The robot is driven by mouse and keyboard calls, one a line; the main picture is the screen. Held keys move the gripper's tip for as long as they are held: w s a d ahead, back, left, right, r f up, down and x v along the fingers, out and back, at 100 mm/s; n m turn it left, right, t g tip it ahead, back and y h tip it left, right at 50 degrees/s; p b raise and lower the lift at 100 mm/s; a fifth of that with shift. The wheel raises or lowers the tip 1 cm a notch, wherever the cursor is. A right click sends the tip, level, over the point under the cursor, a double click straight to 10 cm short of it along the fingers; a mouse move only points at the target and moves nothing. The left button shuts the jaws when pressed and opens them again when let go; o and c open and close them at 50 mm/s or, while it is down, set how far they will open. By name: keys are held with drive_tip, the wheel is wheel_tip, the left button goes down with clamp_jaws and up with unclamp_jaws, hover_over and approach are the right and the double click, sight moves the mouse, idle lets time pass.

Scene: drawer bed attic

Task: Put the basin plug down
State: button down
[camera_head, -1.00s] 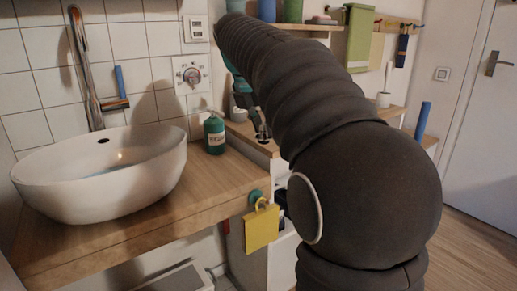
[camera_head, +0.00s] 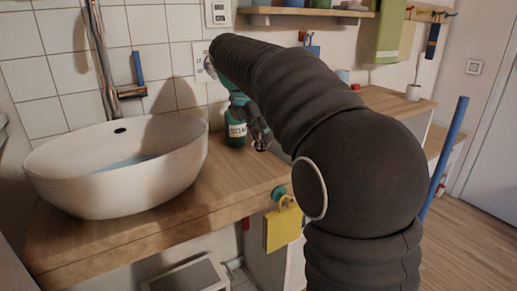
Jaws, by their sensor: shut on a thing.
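My gripper (camera_head: 260,138) is low over the right end of the wooden counter, just right of the green soap bottle (camera_head: 236,131) with a white label. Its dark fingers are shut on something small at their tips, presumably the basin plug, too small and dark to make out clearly. I cannot tell whether it touches the counter. The white oval basin (camera_head: 75,185) stands on the counter to the left, with a dark overflow hole and something bluish inside. My arm hides part of the area behind and right of the gripper.
The bare counter (camera_head: 185,205) is free between basin and front edge. A tall tap (camera_head: 101,60) rises behind the basin. A blue pole (camera_head: 445,155) leans at the right. A shelf (camera_head: 305,12) runs above.

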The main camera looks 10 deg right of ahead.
sight(257, 141)
drive_tip(key=shift+a+f+b, duration=0.15)
drive_tip(key=shift+f+b, duration=0.25)
drive_tip(key=shift+f, duration=1.65)
drive_tip(key=shift+f, duration=0.1)
drive_tip(key=c, duration=0.9)
unclamp_jaws()
drive_tip(key=shift+c, duration=0.2)
drive_tip(key=p+v, duration=0.2)
drive_tip(key=v, duration=1)
